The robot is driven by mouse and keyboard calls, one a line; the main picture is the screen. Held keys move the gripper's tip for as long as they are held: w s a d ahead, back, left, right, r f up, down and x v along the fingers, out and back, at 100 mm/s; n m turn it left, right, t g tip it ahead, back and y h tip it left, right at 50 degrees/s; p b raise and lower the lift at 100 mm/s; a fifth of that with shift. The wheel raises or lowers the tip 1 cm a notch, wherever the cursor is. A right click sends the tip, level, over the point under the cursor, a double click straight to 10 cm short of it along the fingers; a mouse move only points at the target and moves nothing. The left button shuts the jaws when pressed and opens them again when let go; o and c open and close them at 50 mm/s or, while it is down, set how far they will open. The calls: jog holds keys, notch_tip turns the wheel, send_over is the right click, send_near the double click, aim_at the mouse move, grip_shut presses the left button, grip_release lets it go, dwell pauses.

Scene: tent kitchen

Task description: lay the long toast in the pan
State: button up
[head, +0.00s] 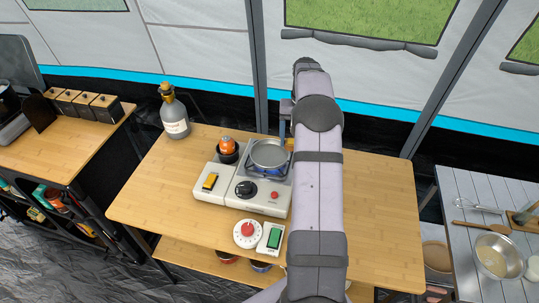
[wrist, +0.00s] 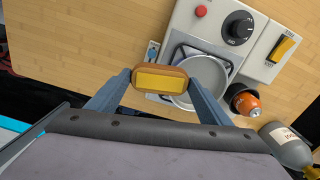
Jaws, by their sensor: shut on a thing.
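My gripper (wrist: 160,80) is shut on the long toast (wrist: 160,77), a yellow piece with a brown crust, held crosswise between the fingertips. In the wrist view the toast overlaps the near-left part of the grey pan (wrist: 211,71), covering some of its rim. In the head view the pan (head: 268,152) sits on the burner of the camp stove (head: 215,194), and a sliver of the toast (head: 290,144) shows at its right. My arm hides most of the gripper there. The toast's height above the pan is hard to judge.
An orange-topped canister (head: 227,147) stands left of the pan, with a grey bottle (head: 174,112) farther left. A round white timer (head: 247,233) and a green-screened device (head: 270,238) lie before the stove. The wooden table (head: 385,210) is clear at right.

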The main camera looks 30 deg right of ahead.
jog(key=w+a+r+n+p, duration=0.1)
jog(key=w+a+n, duration=0.1)
jog(key=w+a, duration=0.4)
jog(key=shift+w, duration=1.3)
jog(key=b, duration=0.3)
send_over(269, 156)
notch_tip(269, 156, down, 5)
jog(key=shift+s+f, duration=0.1)
jog(key=shift+f+p, duration=0.95)
jog(key=shift+f, duration=1.35)
